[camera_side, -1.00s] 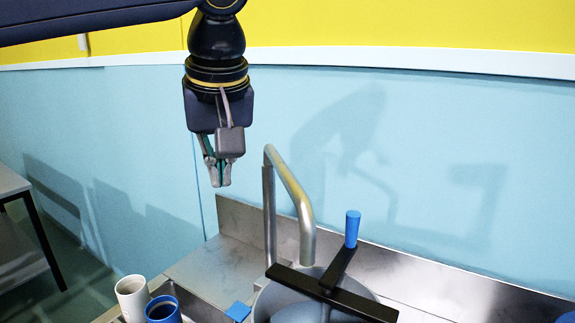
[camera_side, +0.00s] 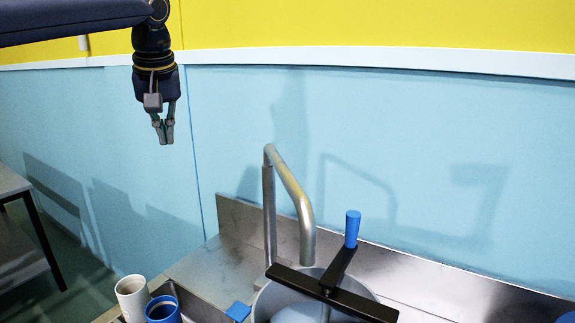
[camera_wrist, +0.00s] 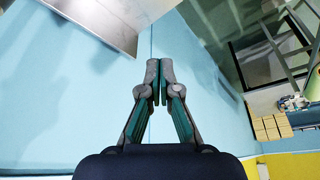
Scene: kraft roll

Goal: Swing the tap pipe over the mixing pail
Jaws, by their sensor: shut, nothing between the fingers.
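The tap pipe (camera_side: 292,190) is a grey metal tube that rises from the back of the steel counter and bends forward and down. Its open end is above the mixing pail (camera_side: 262,307), a grey round vessel at the lower middle of the side view. A black crossbar with a blue-topped handle (camera_side: 352,228) lies across the pail. My gripper (camera_side: 164,141) hangs high in the air to the left of the pipe, well apart from it. In the wrist view my gripper's fingertips (camera_wrist: 159,68) are together and empty. Neither pipe nor pail is recognisable there.
A white cup (camera_side: 131,293) and a blue cup (camera_side: 163,310) stand at the lower left, with a small blue block (camera_side: 238,311) beside the pail. The steel counter (camera_side: 215,265) has a raised back edge along the blue wall. The air around my gripper is clear.

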